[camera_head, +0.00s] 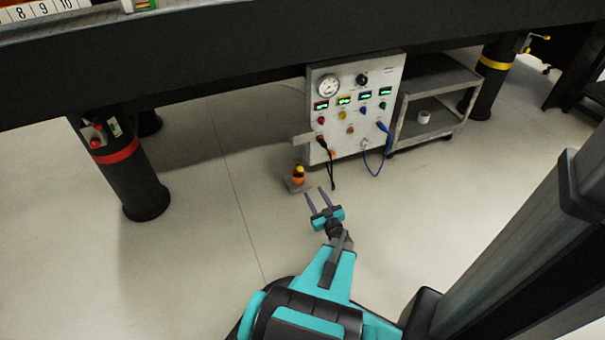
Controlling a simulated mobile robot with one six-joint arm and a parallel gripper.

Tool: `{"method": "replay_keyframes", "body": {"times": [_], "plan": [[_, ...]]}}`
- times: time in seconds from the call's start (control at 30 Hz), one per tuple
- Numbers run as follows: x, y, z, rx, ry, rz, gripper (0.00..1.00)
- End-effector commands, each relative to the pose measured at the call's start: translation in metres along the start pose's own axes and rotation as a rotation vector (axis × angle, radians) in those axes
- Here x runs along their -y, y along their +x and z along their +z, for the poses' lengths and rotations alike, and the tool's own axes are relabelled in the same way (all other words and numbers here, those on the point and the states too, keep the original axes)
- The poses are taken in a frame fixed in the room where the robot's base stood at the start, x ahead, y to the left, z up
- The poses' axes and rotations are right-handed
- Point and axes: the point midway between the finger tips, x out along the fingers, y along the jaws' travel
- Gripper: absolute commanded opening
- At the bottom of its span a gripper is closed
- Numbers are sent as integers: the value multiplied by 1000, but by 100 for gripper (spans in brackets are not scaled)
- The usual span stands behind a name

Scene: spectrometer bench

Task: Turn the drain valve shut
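My gripper (314,191) is low in front of the control panel, its two fingers apart with nothing visible between them. Just beyond its fingertips, a small orange-and-yellow fitting (298,176) stands on a grey plate near the floor, left of the panel's foot. The gripper looks apart from it. I cannot tell for sure which part is the drain valve.
The control panel (340,140) carries a gauge, lit displays, knobs and hanging black and blue cables. A grey cart (440,75) with a white cup (423,117) stands right of it. The dark table (200,55) spans overhead. The floor left of my arm is clear.

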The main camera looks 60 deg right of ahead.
Motion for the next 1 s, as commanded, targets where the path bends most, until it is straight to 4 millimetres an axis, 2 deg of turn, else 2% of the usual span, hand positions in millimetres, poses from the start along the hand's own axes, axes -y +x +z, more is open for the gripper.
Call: {"method": "replay_keyframes", "body": {"times": [0.17, 0.37, 1.0], "plan": [[0, 4, 0, -1, -2, 0, 39], [0, 21, 2, -1, -2, -1, 39], [0, 110, 3, -1, -2, -1, 39]]}}
